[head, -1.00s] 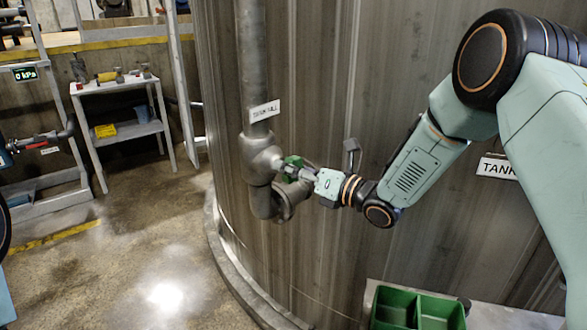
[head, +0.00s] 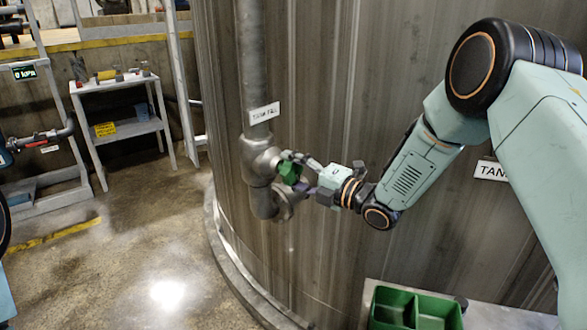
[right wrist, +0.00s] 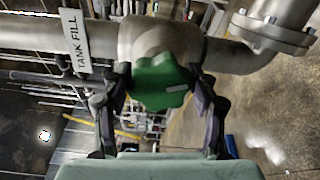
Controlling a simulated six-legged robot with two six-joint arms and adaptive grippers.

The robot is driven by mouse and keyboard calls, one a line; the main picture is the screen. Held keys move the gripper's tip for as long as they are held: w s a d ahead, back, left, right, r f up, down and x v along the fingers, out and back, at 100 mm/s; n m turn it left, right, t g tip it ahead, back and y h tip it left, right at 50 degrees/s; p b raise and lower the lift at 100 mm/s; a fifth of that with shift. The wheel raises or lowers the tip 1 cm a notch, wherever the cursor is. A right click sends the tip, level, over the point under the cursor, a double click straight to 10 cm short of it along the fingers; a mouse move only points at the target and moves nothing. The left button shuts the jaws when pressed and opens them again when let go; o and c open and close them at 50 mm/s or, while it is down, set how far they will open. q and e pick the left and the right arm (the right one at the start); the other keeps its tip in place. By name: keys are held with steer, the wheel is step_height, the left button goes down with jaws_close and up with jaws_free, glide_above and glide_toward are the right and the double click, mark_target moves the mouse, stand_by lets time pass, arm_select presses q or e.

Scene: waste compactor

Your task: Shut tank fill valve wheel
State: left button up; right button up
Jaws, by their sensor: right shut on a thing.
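The tank fill valve wheel is a green lobed knob (head: 289,172) on the grey valve body (head: 259,160) of the vertical pipe, under a "TANK FILL" label (head: 264,112). In the right wrist view the wheel (right wrist: 162,82) faces me, with a pale mark on its face. My right gripper (head: 298,171) is at the wheel from the right. In the right wrist view its two dark fingers (right wrist: 160,76) are shut on opposite sides of the wheel's rim. My left gripper is not in view.
The large tank wall (head: 345,230) stands right behind the pipe. Green bins (head: 395,304) sit low at the bottom right. A white shelf cart (head: 124,86) stands at the left, and a ladder (head: 180,80) leans near the tank. The floor at left is clear.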

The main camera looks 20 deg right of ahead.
steer(key=m+p, duration=0.1)
steer(key=m, duration=0.3)
steer(key=shift+m, duration=0.3)
steer(key=m+p, duration=0.1)
steer(key=m, duration=0.4)
steer(key=m+p, duration=0.1)
steer(key=m, duration=0.5)
steer(key=m+p, duration=0.1)
steer(key=m, duration=0.3)
steer(key=shift+a+f, duration=0.1)
steer(key=m+p, duration=0.1)
steer(key=m, duration=0.5)
steer(key=shift+s, duration=0.1)
steer(key=m, duration=0.4)
steer(key=shift+a+m+p, duration=0.1)
steer(key=shift+m+p, duration=0.2)
steer(key=shift+p, duration=0.05)
steer(key=m, duration=0.5)
steer(key=shift+p, duration=0.35)
steer(key=m, duration=0.5)
